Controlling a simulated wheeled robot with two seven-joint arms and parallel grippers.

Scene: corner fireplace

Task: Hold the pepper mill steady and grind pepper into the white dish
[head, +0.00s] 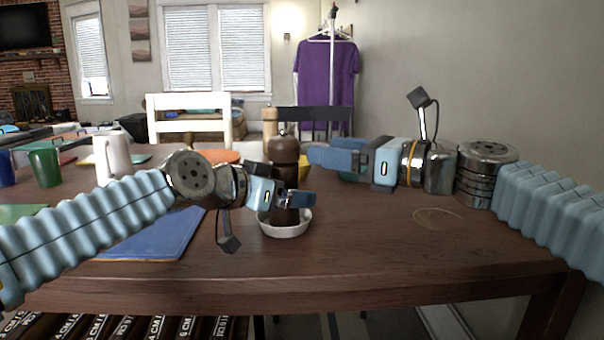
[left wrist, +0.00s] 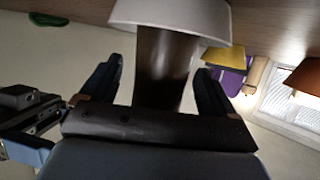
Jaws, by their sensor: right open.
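The dark brown pepper mill (head: 284,150) stands upright at or in the white dish (head: 284,230) on the wooden table; its foot is hidden by the dish rim. In the left wrist view the mill (left wrist: 163,65) and dish (left wrist: 172,18) appear upside down. My left gripper (head: 295,199) is at the mill's lower body, just above the dish. Its fingers (left wrist: 158,85) are spread on either side of the mill, with a gap visible on one side. My right gripper (head: 335,157) is open and empty, just right of the mill's upper part, its fingers pointing left.
A blue placemat (head: 155,238) lies left of the dish, under my left arm. A white mug (head: 112,158) and a green cup (head: 44,167) stand at the left. A white chair (head: 190,128) is behind the table. The table's front right is clear.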

